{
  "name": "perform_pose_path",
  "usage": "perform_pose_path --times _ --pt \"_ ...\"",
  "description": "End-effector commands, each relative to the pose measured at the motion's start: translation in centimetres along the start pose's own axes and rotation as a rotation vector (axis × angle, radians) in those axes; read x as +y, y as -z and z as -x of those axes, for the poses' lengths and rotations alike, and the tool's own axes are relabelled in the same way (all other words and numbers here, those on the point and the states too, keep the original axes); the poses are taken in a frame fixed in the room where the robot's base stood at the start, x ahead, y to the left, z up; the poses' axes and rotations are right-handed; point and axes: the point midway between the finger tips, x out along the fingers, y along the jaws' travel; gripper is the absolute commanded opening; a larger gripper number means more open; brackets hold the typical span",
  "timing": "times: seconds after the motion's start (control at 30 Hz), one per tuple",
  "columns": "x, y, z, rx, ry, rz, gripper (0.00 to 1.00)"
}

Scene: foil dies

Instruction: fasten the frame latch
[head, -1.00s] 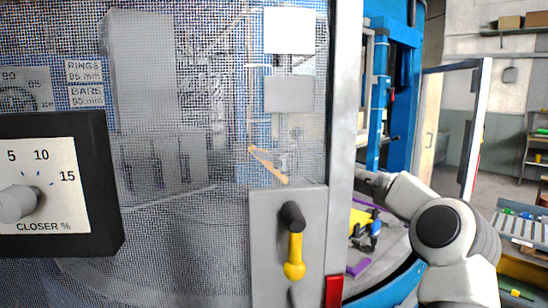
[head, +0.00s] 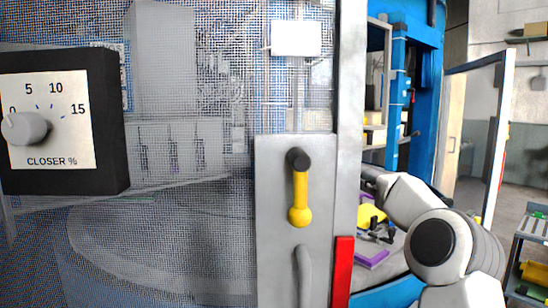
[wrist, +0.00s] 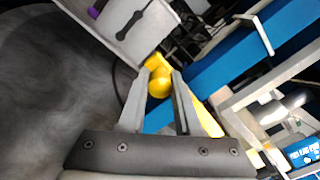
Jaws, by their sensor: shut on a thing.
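In the wrist view my gripper (wrist: 159,88) is closed on a round yellow knob (wrist: 160,80), which sits between the fingertips. More yellow shows just beyond it, and I cannot tell what it joins. A latch with a yellow handle (head: 300,195) and black pivot hangs straight down on a grey plate (head: 273,225) on the mesh door. I cannot tell from the head view whether the gripped knob belongs to this latch.
A black dial box (head: 112,125) marked CLOSER % is at the left. Behind the post lie yellow parts (head: 368,216), black clamps and a purple block (head: 372,259). A red block (head: 342,270) is low on the post. Blue machine columns (head: 420,110) stand behind.

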Motion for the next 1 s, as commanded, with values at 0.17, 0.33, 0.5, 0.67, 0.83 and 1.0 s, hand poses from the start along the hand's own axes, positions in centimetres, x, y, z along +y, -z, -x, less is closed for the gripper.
perform_pose_path --times 0.17,0.33,0.5,0.67,0.83,1.0 --pt "0.64 0.68 -0.02 0.001 -0.002 0.067 0.00" --pt "0.69 0.74 -0.02 0.001 -0.003 0.099 0.00" --pt "0.69 0.75 -0.02 0.001 -0.003 0.108 0.00" --pt "0.71 0.77 -0.03 0.002 -0.004 0.108 0.00" --pt "0.72 0.80 -0.03 0.002 -0.004 0.107 0.41" --pt "0.65 0.73 -0.01 0.001 -0.002 0.107 0.62"
